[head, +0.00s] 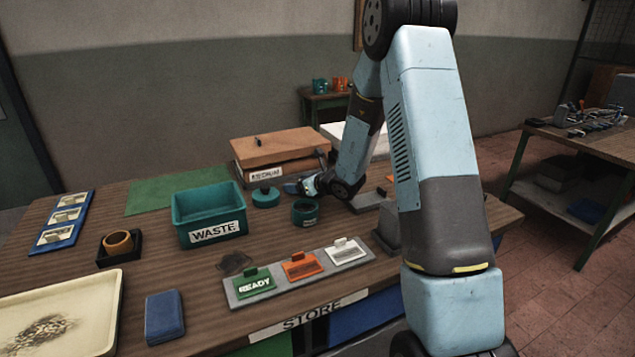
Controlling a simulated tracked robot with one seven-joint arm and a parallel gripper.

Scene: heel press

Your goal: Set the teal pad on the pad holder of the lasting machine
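A low round teal piece with a small raised top (266,198) sits on the wooden bench, right of the waste bin. A second round piece, teal and dark with a hollow top (305,212), stands to its right. I cannot tell which one is the teal pad. My gripper (300,187) is low over the bench, just behind and between these two pieces. Its fingers are small and dark here, so their opening and any contact are unclear. I cannot pick out the lasting machine or its pad holder; my arm hides part of the bench's right side.
A teal bin marked WASTE (207,228), a wooden-topped box (280,142) and a grey strip with green, orange and white tags (240,300) stand around. An orange ring (118,243) sits in a black tray. A cream tray (100,300) and blue block (165,315) are front left.

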